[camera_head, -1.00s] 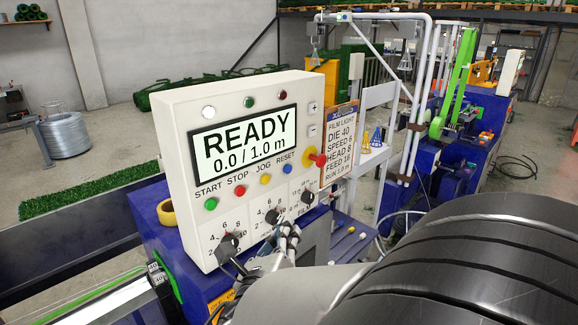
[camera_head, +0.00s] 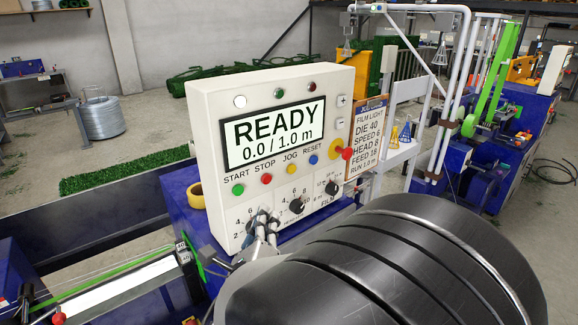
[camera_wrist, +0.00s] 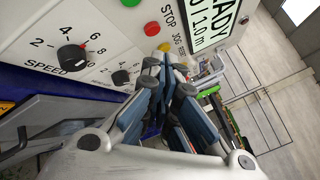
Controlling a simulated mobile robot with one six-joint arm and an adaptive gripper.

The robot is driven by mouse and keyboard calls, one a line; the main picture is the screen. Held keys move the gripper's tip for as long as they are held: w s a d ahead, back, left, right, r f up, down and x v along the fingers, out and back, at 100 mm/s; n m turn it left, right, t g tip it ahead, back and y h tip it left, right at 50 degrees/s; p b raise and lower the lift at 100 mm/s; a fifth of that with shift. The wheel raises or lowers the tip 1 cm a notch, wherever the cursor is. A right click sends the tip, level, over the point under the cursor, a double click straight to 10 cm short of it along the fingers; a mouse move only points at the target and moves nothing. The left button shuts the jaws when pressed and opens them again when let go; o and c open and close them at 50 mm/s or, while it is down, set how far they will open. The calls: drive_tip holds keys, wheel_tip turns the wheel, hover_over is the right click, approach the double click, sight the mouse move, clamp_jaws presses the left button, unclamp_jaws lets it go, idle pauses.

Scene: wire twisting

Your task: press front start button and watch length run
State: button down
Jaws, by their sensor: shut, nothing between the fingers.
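The white control panel (camera_head: 220,130) stands tilted toward me. Its display (camera_head: 275,134) reads READY and 0.0 / 1.0 m. The green START button (camera_head: 238,190) is at the left of the button row, beside the red STOP button (camera_head: 266,179). START also shows, cut by the top edge, in the wrist view (camera_wrist: 131,2). My gripper (camera_head: 262,220) is shut and empty, low in front of the knobs and below START, apart from it as far as I can tell. In the wrist view my gripper's fingertips (camera_wrist: 168,74) appear below the yellow JOG button (camera_wrist: 164,47).
The SPEED knob (camera_wrist: 72,54) and other dials project from the panel near my fingers. A red and yellow emergency stop (camera_head: 341,151) sits at the panel's right. A settings card (camera_head: 367,140) hangs beside it. A yellow tape roll (camera_head: 197,195) lies left of the panel.

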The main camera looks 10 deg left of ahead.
drive_tip(key=w+a, duration=0.4)
drive_tip(key=a, duration=0.1)
drive_tip(key=shift+w+p, duration=0.15)
drive_tip(key=shift+p, duration=0.15)
idle(1.3)
drive_tip(key=shift+w+a, duration=0.3)
drive_tip(key=shift+a, duration=0.05)
drive_tip(key=shift+w+a, duration=0.25)
drive_tip(key=shift+a, duration=0.05)
idle(0.7)
idle(0.3)
drive_tip(key=shift+s+d, duration=0.55)
drive_tip(key=shift+d, duration=0.1)
drive_tip(key=s+d, duration=0.3)
drive_tip(key=shift+s+d, duration=0.15)
drive_tip(key=shift+d, duration=0.25)
